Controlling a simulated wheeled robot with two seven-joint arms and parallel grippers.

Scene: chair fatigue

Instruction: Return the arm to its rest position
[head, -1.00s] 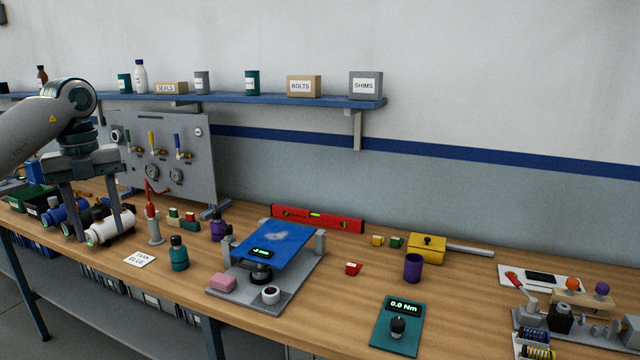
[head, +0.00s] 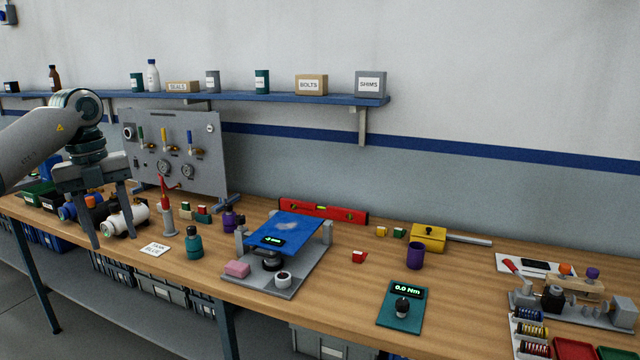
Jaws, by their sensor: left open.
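My left arm comes in from the left in the head view. Its gripper (head: 108,226) points down with its two fingers spread apart and nothing between them that I can see held. The fingers are in front of the white cylinder (head: 128,218) and the black one beside it on the bench, and partly hide them. I cannot tell whether a finger touches them. My right gripper is not in view.
The wooden bench (head: 330,300) holds a blue plate (head: 284,230) on a grey stand, a teal torque unit (head: 402,305), a purple cup (head: 415,256) and a red level (head: 322,211). A gauge panel (head: 180,150) stands behind the arm. A blue shelf (head: 330,101) runs above.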

